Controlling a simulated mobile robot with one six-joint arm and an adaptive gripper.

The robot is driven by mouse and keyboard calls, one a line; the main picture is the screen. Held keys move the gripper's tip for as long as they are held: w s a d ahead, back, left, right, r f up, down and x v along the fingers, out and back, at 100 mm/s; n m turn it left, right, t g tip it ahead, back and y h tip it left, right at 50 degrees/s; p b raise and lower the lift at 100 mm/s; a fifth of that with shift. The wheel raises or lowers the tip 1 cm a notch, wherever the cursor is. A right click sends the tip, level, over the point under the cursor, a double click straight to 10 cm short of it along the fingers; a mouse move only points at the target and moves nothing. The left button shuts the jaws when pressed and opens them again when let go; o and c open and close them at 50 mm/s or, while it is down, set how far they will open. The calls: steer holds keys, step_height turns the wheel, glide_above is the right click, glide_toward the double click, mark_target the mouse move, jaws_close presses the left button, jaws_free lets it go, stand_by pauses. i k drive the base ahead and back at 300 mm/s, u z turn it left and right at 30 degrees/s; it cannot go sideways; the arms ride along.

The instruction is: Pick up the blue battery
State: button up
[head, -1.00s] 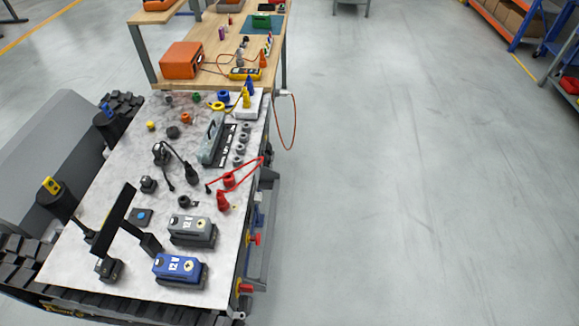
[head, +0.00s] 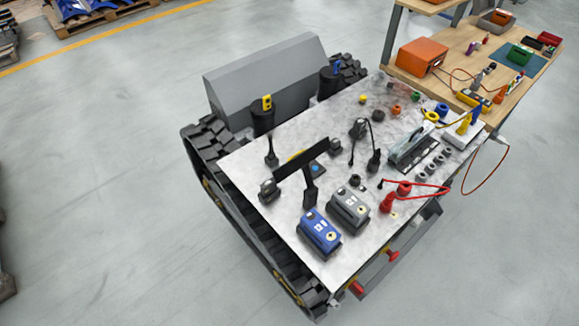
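The blue battery (head: 319,232) has a dark base and white markings on its top. It sits upright on the marbled white top of the tracked carrier (head: 262,172), near the front edge. A grey battery (head: 348,208) of the same shape stands close to its right. A black T-shaped handle (head: 303,160) rises just behind the two batteries. My gripper does not show in the head view.
Red clamps with a red cable (head: 403,189), a grey long-bodied tool (head: 410,150) and several small coloured parts share the carrier top. Black tracks (head: 240,225) edge it. A wooden workbench (head: 440,62) with an orange case (head: 422,57) adjoins at the back right.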

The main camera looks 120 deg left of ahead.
mark_target(323, 233)
steer(key=k, duration=2.5)
steer(key=u, duration=1.85)
